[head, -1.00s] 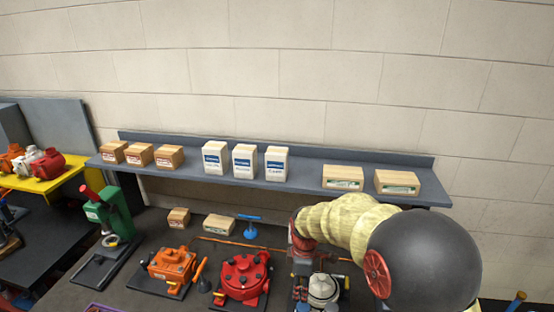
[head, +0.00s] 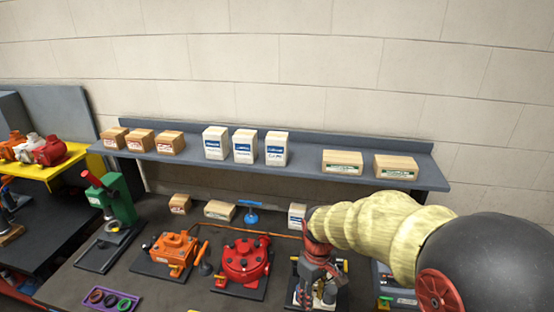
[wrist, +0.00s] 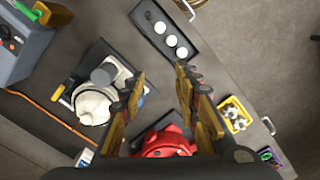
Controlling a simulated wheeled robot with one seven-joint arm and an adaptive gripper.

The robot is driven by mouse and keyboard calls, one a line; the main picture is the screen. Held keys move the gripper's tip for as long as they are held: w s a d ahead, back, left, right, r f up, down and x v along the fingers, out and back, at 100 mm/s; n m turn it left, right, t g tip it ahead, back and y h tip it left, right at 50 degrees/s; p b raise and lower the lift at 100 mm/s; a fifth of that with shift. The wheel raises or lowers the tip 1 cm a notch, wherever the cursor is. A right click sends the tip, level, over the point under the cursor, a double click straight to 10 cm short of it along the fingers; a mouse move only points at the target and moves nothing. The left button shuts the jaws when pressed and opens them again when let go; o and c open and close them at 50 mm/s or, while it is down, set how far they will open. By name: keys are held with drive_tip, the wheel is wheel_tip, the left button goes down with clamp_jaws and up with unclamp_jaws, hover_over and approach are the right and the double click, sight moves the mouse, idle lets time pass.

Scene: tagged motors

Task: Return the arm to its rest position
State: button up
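My arm, in a yellowish sleeve, reaches in from the right in the head view. My gripper (head: 318,295) hangs over the bench, right of the red motor (head: 242,262) and in front of the black base of another unit. In the wrist view my gripper (wrist: 160,72) has its two fingers well apart with nothing held between them. The white motor (wrist: 95,105) lies left of the fingers there, and the red motor (wrist: 163,143) shows between their lower parts. In the head view the white motor is mostly hidden behind my gripper.
The grey shelf (head: 300,168) holds several boxes above the bench. An orange motor (head: 174,250) and green press (head: 117,200) stand left. A purple tray (head: 108,301) lies at the front. The wrist view shows a black tray (wrist: 186,52) with white discs and a yellow bin (wrist: 235,115).

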drive_tip(key=s+d+r+m+t+b, duration=0.3)
drive_tip(key=s+b, duration=0.3)
drive_tip(key=s, duration=0.3)
drive_tip(key=s+d+r+m+t+b, duration=0.3)
drive_tip(key=s+d+b, duration=0.3)
drive_tip(key=s, duration=0.3)
drive_tip(key=shift+m, duration=0.8)
drive_tip(key=shift+r, duration=0.2)
